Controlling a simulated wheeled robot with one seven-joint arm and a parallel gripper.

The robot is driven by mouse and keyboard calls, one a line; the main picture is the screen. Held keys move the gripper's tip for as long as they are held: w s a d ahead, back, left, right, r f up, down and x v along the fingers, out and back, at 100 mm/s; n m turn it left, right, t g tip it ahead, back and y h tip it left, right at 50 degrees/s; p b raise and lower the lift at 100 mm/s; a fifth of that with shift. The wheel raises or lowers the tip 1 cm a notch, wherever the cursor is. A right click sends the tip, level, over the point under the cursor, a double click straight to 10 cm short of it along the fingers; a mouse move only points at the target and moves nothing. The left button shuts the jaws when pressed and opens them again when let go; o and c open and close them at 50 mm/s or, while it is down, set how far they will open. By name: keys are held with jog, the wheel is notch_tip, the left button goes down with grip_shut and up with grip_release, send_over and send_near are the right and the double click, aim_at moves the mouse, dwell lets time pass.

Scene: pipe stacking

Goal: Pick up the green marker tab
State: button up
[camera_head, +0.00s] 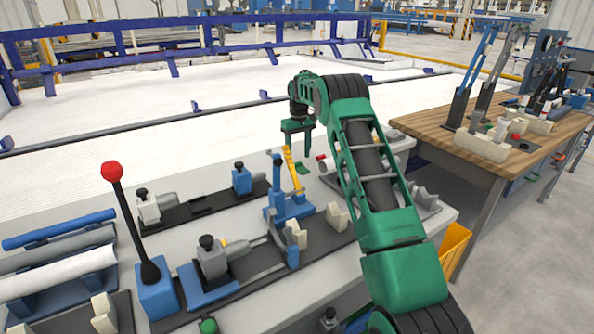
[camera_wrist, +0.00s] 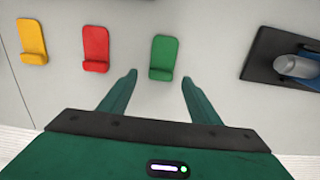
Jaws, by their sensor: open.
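The green marker tab (camera_wrist: 163,57) is a small flat plate with a raised lip at one end, lying on the pale bench top. It also shows in the head view (camera_head: 301,168), just below my gripper. My gripper (camera_wrist: 159,79) is open and empty. In the wrist view its fingertips lie on either side of the tab's lipped end, with a gap on both sides. In the head view my gripper (camera_head: 298,150) points down over the bench; whether the fingertips are level with the tab cannot be told.
A red tab (camera_wrist: 96,49) and a yellow tab (camera_wrist: 32,41) lie in a row to the left. A dark plate (camera_wrist: 262,55) with a grey and blue fitting lies to the right. In the head view, a blue stand with a yellow upright (camera_head: 291,172) is close to my gripper.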

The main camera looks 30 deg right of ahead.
aim_at(298, 163)
notch_tip(298, 163, down, 3)
jog(key=shift+a+f, duration=0.1)
jog(key=c, duration=1.1)
jog(key=shift+r, duration=0.65)
notch_tip(298, 163, up, 3)
jog(key=shift+f, duration=0.1)
jog(key=s+a+r, duration=0.1)
jog(key=a+r, duration=0.1)
jog(key=a, duration=0.1)
jog(key=s+a+r, duration=0.1)
jog(key=a+r, duration=0.1)
jog(key=a, duration=0.2)
jog(key=s+a+r, duration=0.1)
jog(key=a+r, duration=0.2)
jog(key=a, duration=0.1)
jog(key=shift+s, duration=0.4)
